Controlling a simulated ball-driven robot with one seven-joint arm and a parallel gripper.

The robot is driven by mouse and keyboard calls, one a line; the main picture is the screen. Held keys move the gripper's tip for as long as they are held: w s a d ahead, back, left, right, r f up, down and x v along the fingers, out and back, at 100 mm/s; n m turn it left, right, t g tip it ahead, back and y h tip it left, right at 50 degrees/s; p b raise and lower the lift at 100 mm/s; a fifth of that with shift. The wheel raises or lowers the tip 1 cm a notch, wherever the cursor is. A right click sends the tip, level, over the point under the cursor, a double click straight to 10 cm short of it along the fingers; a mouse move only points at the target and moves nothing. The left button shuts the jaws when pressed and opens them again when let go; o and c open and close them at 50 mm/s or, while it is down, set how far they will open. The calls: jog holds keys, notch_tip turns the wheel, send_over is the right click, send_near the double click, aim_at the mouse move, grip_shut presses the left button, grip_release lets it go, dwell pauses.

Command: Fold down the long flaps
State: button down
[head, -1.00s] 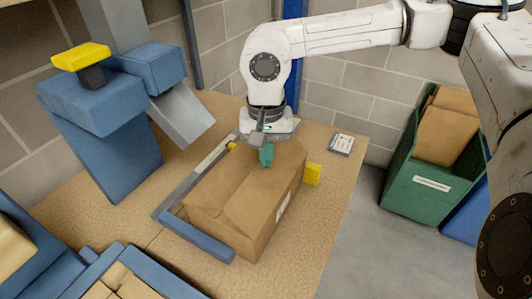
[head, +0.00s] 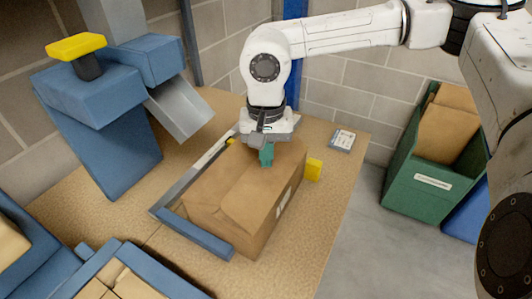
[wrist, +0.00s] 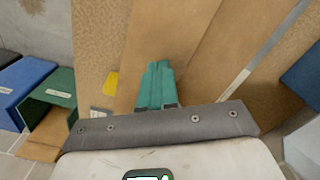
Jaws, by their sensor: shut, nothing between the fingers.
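The brown cardboard box (head: 215,215) sits on the table against a blue corner stop. Its two long flaps, the left (head: 215,180) and the right (head: 258,195), lie low over the top. The right one's near edge looks slightly raised, and I cannot tell if either is fully flat. My gripper (head: 266,156), with teal fingers, points down at the box's far end, over or touching the flaps. In the wrist view the fingers (wrist: 157,82) are together and empty, with cardboard on both sides. The gripper hides part of the box's far end.
A blue dispenser (head: 100,130) stands left. A green bin (head: 425,195) holds cardboard at right.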

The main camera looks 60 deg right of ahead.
jog(key=shift+f+b, duration=1.65)
jog(key=shift+f, duration=0.25)
jog(key=shift+r, duration=0.1)
jog(key=shift+r+p, duration=2.65)
jog(key=shift+r, duration=2.1)
jog(key=shift+f, duration=0.15)
